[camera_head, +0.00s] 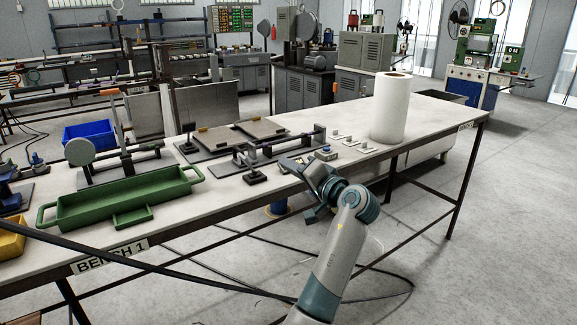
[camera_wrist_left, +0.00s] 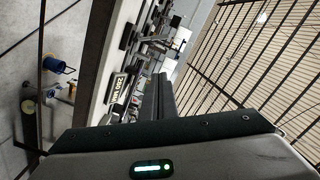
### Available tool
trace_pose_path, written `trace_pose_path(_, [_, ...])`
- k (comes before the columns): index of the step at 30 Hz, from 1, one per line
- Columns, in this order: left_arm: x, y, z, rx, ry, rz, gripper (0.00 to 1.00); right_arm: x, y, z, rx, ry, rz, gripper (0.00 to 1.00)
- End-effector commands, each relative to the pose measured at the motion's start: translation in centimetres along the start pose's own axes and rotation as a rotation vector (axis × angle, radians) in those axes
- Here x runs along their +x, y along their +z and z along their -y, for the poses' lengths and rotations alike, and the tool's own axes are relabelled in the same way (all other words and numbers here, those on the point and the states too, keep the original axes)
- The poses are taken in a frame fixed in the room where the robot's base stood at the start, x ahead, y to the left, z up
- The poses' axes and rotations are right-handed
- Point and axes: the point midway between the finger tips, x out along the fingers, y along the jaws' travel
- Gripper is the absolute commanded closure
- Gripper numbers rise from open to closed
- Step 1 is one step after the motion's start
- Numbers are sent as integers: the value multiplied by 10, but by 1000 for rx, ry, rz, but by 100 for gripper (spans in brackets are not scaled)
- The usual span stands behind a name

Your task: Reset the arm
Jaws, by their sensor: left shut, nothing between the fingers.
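My left arm (camera_head: 340,250) rises from the bottom of the head view, right of the middle. My left gripper (camera_head: 300,168) is at the front edge of the white bench (camera_head: 350,172), its fingers pointing toward the bench. In the left wrist view the two dark fingers (camera_wrist_left: 158,97) lie together, shut, with nothing between them. I cannot tell whether the gripper touches anything on the bench. My right gripper is in neither view.
A green tray (camera_head: 75,212) and a blue bin (camera_head: 90,133) are to the left. A rod rig (camera_head: 275,145) stands just behind the gripper. A white roll (camera_head: 390,108) stands to the right. The bench's right end is clear. Black cables (camera_head: 160,265) cross in front.

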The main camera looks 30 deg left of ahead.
Motion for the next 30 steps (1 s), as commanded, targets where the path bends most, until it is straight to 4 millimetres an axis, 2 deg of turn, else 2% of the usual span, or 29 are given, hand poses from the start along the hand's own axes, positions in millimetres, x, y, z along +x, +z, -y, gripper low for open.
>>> trace_pose_path(15, [0, 0, -1, 1, 1, -1, 100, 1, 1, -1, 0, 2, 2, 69])
trace_pose_path(20, [0, 3, -17, 21, 24, -20, 100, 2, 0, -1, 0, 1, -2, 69])
trace_pose_path(23, [-1, 7, -44, 50, 67, -54, 100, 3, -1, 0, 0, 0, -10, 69])
trace_pose_path(26, [-5, 15, -85, 89, 135, -102, 100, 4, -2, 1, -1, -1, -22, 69])
trace_pose_path(30, [-17, 41, -159, 149, 269, -177, 100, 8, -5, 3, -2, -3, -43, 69])
